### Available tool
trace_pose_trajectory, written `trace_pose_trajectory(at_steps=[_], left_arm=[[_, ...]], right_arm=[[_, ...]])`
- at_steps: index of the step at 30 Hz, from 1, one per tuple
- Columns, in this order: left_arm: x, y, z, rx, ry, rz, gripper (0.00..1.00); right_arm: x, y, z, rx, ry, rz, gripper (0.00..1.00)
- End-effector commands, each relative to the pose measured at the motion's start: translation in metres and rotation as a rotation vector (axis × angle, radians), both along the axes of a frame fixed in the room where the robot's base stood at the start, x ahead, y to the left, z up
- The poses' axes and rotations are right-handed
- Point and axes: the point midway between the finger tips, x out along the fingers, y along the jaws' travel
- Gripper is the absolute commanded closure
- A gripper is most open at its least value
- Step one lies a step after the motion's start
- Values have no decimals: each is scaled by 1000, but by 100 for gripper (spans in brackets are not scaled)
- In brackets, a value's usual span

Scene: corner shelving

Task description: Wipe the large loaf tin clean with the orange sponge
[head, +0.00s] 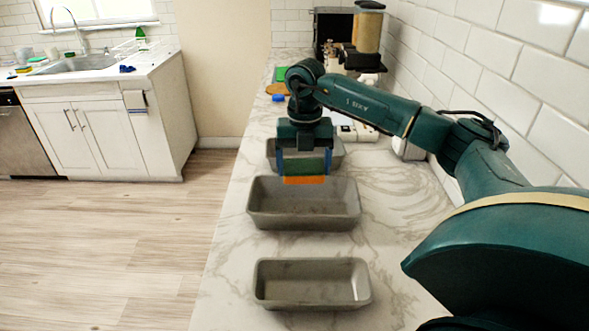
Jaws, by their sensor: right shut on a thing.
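The large loaf tin (303,221) is grey, with faint brownish marks inside, and stands on the marble counter in the middle of the head view. My right gripper (304,177) points down over the far side of this tin. It is shut on the orange sponge (304,181), whose lower part shows below the fingers. The sponge is near the tin's far rim; I cannot tell whether it touches the tin. My left gripper is not in view.
A smaller grey tin (312,299) stands nearer on the counter (225,285), and another (336,154) is partly hidden behind my right gripper. A tiled wall (500,50) bounds the right side.

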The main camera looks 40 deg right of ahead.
Motion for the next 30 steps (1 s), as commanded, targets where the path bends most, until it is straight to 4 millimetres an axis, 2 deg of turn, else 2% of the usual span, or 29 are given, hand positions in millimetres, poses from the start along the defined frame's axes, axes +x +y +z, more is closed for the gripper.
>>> trace_pose_trajectory(at_steps=[8, 14, 30], left_arm=[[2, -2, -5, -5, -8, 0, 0], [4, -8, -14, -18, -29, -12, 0], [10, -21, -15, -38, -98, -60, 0]], right_arm=[[0, -4, -10, 0, 0, -76, 38], [0, -4, -30, 0, 0, -73, 38], [0, -4, -83, -1, 1, -71, 38]])
